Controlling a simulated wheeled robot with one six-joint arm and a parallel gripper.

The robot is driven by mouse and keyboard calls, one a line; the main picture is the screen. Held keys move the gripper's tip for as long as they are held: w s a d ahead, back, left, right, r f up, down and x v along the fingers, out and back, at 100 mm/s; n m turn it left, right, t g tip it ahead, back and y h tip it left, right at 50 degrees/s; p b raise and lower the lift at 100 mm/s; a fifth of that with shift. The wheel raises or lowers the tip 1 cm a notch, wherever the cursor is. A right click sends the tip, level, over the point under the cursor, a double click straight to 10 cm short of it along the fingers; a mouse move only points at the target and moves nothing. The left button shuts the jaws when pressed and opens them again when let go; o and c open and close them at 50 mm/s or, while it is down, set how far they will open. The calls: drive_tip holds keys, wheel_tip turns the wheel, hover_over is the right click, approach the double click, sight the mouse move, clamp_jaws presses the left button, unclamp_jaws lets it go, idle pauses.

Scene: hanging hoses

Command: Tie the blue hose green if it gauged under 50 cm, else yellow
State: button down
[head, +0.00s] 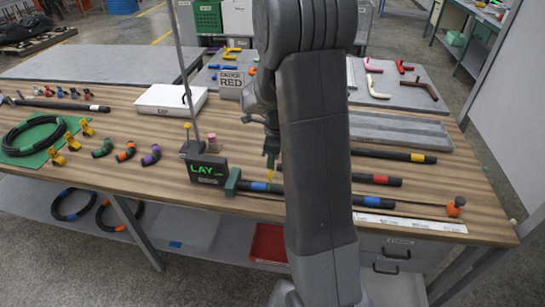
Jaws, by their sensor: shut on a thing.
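The blue hose, black with a blue band (372,201), lies along the table's front edge. Its left end is by a green block (232,181), and my arm hides its middle. A patch of yellow and blue shows near its left end. The gauge box (206,168) beside it shows green text, "LAY" and smaller characters I cannot read. My gripper (271,148) points down above the hose's left part, shut on a small yellow thing (270,163). The arm partly hides the jaws. I cannot tell whether the yellow thing touches the hose.
Hoses with a red band (380,179) and a yellow band (417,157) lie behind. An orange knob (455,207) stands at the right end. Yellow clamps (73,142), banded elbows (125,151) and a coiled hose (32,134) are at left. A white box (172,100) stands behind the gauge.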

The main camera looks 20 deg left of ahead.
drive_tip(key=shift+a, duration=0.1)
drive_tip(key=shift+f+b, duration=1)
drive_tip(key=shift+f, duration=1)
drive_tip(key=shift+f, duration=0.25)
drive_tip(key=shift+f+b, duration=0.65)
drive_tip(key=shift+f, duration=0.3)
drive_tip(key=shift+f+b, duration=0.5)
drive_tip(key=shift+f, duration=0.25)
idle(0.5)
drive_tip(key=c, duration=1.5)
unclamp_jaws()
